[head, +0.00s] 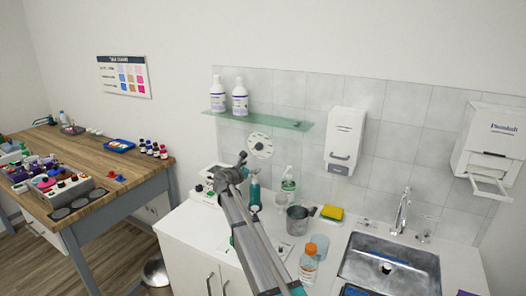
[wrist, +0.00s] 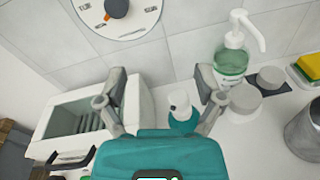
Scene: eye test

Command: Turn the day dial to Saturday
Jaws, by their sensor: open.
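The day dial (head: 260,145) is a round white disc on the tiled wall below the glass shelf. In the wrist view the dial (wrist: 140,22) is cut by the top edge. Its orange and dark knob (wrist: 116,8) sits at its middle; the markings are too small to read, so I cannot tell the day. My gripper (head: 236,170) is over the counter, below and left of the dial in the head view. In the wrist view my gripper (wrist: 160,86) has its fingers spread with nothing held between them, apart from the dial.
A white box-shaped device (wrist: 85,115) stands below the dial. A teal bottle (wrist: 181,112) and a green pump bottle (wrist: 232,65) stand nearby on the counter. A metal cup (head: 297,222), a sponge (head: 332,212) and a sink (head: 390,268) lie right. A glass shelf (head: 275,122) juts out above.

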